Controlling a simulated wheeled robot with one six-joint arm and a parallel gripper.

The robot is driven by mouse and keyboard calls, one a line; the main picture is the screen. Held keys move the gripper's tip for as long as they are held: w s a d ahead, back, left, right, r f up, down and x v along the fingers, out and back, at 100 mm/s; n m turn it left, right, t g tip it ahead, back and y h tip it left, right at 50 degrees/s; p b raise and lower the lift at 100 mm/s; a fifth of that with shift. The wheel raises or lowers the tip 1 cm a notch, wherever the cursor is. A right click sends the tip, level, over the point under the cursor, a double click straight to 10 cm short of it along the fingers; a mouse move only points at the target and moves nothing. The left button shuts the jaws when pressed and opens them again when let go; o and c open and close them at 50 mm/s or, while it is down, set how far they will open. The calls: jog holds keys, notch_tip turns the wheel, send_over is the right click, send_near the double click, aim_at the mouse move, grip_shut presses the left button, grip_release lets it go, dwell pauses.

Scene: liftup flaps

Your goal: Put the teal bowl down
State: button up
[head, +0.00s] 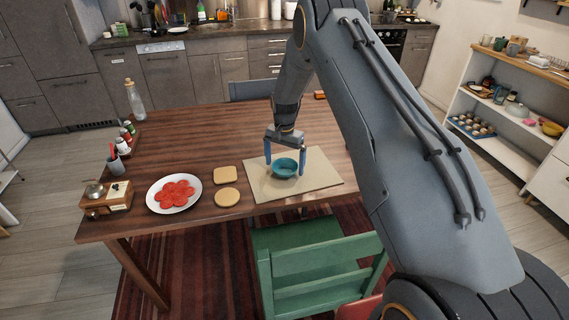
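The teal bowl (285,168) is upright over the beige mat (262,186) on the wooden table. My gripper (285,160) points down at the bowl, with one blue finger on its left side and one on its right. The left fingertip is near the bowl's left rim and the right finger is close to its right side. The view is too small to tell whether both fingers touch the bowl. I also cannot tell whether the bowl rests on the mat or hangs just above it.
A white plate of red slices (173,193) and two bread-like pieces (227,186) lie left of the mat. A wooden caddy (105,199) and a bottle (135,100) stand at the left edge. A green chair (318,270) is at the front. The table's back middle is clear.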

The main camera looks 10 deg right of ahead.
aim_at(284, 172)
notch_tip(284, 172, up, 11)
jog(key=b, duration=0.4)
jog(key=s+r+n, duration=0.3)
jog(key=s+n, duration=0.1)
jog(key=s, duration=1.3)
jog(key=s+r+n+t, duration=0.1)
jog(key=s+r+n, duration=0.2)
jog(key=s, duration=1.5)
jog(key=shift+s+r+n, duration=0.15)
jog(key=shift+s+n, duration=0.2)
jog(key=shift+n, duration=0.15)
